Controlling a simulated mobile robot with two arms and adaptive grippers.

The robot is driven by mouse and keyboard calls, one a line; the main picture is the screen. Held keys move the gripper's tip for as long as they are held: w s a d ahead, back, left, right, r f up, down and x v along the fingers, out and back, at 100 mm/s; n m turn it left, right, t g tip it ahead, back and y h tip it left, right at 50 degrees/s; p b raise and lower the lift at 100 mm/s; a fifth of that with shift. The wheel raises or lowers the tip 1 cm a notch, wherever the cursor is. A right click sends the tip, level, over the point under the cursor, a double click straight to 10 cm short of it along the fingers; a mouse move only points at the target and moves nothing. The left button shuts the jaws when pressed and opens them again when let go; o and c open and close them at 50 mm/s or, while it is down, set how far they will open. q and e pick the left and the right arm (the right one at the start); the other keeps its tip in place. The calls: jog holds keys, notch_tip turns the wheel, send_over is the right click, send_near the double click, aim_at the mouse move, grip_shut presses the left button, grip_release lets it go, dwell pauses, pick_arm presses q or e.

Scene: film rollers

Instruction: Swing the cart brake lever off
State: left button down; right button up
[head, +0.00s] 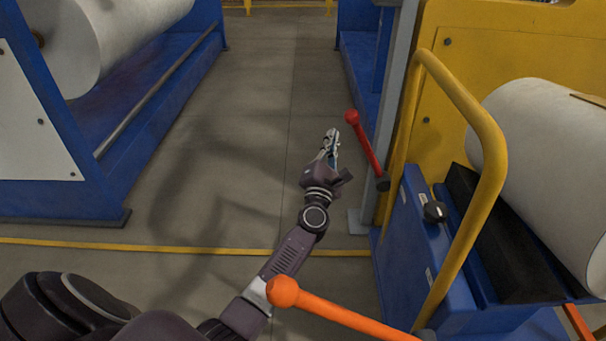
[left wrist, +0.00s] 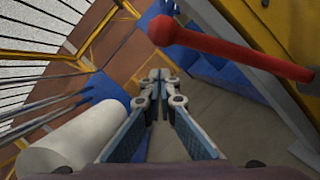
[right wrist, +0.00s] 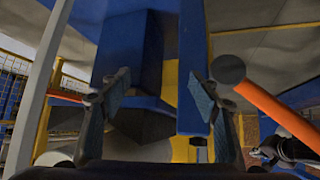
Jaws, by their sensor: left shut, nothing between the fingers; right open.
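An orange lever (head: 345,315) with a ball end sticks out low beside the blue cart (head: 410,250). It also shows at the right of the right wrist view (right wrist: 272,108), beside the right finger and not between the fingers. A red lever (head: 364,143) with a ball end slants up by the grey post. My left gripper (head: 332,135) is shut and empty just left of the red ball, apart from it. In the left wrist view the red lever (left wrist: 235,50) is above and right of the closed fingertips (left wrist: 158,76). My right gripper (right wrist: 160,88) is open and empty.
A yellow tube handle (head: 480,200) rises from the cart, which carries a white roll (head: 550,160). A grey post (head: 394,110) stands behind the red lever. A blue machine with a white roll (head: 100,40) is at left. The aisle floor (head: 245,120) is clear.

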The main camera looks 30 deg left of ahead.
pick_arm(q)
jog(key=shift+w+d+r+m+h+p, duration=0.2)
jog(key=shift+w+d+r+m+p, duration=0.35)
jog(key=shift+p, duration=0.55)
jog(key=shift+w+d+r+m+h+p, duration=0.25)
jog(key=shift+d+r+m+p, duration=0.3)
jog(key=shift+d+r+p, duration=0.4)
pick_arm(e)
jog(key=s+d+f+g, duration=0.1)
jog(key=s+f+g, duration=0.2)
jog(key=s, duration=0.2)
jog(key=s+d+f+g+h, duration=0.1)
jog(key=s+d+f+g, duration=0.1)
jog(key=s, duration=0.4)
jog(key=shift+d+f+g, duration=0.2)
jog(key=shift+f+g, duration=0.2)
pick_arm(q)
jog(key=shift+a+f, duration=0.1)
jog(key=shift+f, duration=0.05)
jog(key=shift+f, duration=0.1)
pick_arm(e)
jog(key=shift+f, duration=0.1)
